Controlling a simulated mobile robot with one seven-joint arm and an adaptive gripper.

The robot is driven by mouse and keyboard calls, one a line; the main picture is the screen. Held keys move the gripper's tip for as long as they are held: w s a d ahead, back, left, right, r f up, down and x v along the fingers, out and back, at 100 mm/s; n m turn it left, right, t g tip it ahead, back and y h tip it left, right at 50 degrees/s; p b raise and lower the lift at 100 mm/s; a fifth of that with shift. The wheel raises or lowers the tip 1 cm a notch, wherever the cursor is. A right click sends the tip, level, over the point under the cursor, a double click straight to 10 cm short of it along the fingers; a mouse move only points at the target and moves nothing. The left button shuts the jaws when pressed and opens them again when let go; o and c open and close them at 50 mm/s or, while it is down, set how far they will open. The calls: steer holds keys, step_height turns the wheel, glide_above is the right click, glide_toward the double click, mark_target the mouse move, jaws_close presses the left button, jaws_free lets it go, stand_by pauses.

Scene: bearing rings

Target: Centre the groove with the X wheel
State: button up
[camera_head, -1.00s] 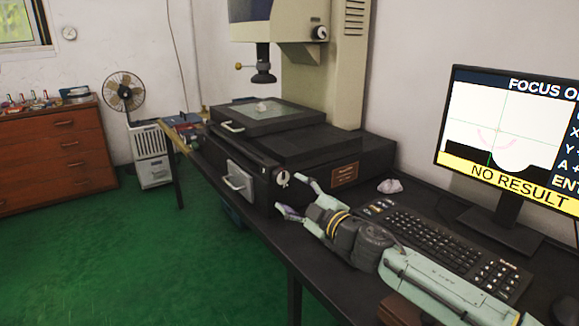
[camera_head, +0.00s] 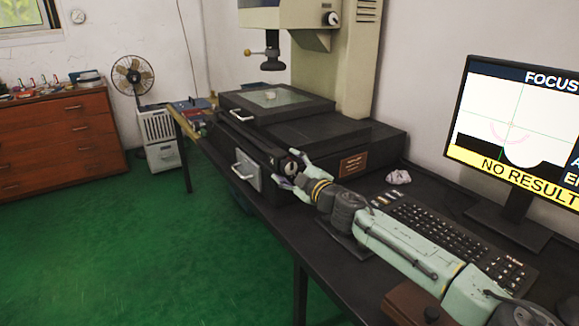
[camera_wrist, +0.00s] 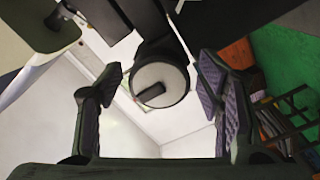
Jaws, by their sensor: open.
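The X wheel (camera_head: 292,167) is a small pale round knob on the dark front of the measuring machine's stage. In the wrist view the wheel (camera_wrist: 172,76) has a grey face, a dark rim and a dark crank stub, and lies between my two fingers. My gripper (camera_head: 289,171) is open, one finger on each side of the wheel, with gaps showing in the wrist view. The monitor (camera_head: 520,130) shows the groove (camera_head: 522,152) as a white rounded dip in black, its bottom right of the green vertical line. A small pale ring (camera_head: 269,96) sits on the glass stage.
The microscope head (camera_head: 272,60) hangs above the stage. Green floor is open at left.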

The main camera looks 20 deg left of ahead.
steer(key=c, duration=1.2)
steer(key=shift+n, duration=0.4)
steer(key=n, duration=0.4)
steer(key=shift+n, duration=2.7)
steer(key=o, duration=1.2)
